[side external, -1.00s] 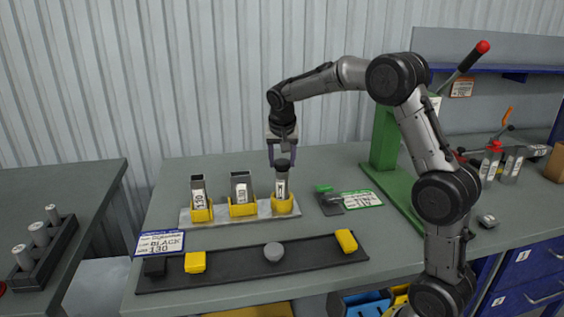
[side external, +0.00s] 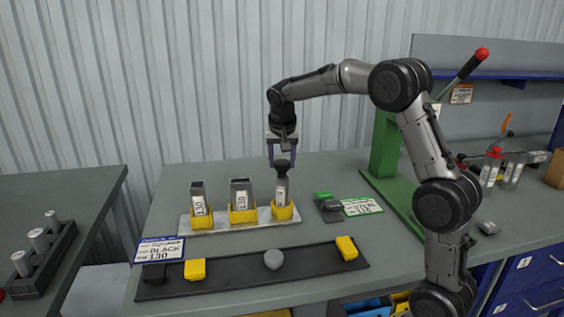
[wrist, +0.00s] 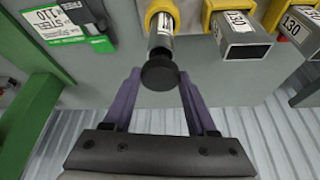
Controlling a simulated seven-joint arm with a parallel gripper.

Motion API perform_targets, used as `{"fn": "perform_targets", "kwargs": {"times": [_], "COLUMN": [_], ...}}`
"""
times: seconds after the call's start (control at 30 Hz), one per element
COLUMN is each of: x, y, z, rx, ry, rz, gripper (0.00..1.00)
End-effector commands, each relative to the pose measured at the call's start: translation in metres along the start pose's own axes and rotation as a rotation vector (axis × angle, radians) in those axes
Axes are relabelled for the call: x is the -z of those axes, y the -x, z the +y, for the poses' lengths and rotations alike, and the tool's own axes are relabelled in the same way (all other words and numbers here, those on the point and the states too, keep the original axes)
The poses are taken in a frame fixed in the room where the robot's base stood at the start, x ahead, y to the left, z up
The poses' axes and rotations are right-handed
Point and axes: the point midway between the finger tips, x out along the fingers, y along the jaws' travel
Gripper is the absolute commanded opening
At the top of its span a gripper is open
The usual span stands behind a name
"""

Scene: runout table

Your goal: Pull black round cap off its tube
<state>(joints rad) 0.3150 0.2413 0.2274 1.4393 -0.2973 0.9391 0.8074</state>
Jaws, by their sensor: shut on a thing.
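The black round cap (side external: 282,165) is between the fingertips of my gripper (side external: 282,157), which is shut on it. The cap (wrist: 160,73) shows as a dark disc between the purple fingers (wrist: 158,88) in the wrist view. Its tube (side external: 281,190), grey with a white label, stands upright in the right-hand yellow holder (side external: 283,212). In the wrist view a narrower dark part shows between the cap and the tube (wrist: 162,35). I cannot tell whether the cap is still seated in the tube.
Two square tubes (side external: 198,198) (side external: 240,193) stand in yellow holders to the left on the same plate. In front lies a black tray (side external: 230,265) with yellow, black and grey caps. A green press (side external: 385,150) stands at the right, near a label card (side external: 361,205).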

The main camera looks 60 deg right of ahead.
Motion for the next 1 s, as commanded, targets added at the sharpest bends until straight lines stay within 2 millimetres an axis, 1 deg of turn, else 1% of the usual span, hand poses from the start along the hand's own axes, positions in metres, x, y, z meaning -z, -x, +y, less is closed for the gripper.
{"fn": "perform_targets", "kwargs": {"times": [1.0], "x": [0.007], "y": [0.017], "z": [0.0], "rx": [0.0], "ry": [0.0], "rz": [0.0], "gripper": [0.0]}}
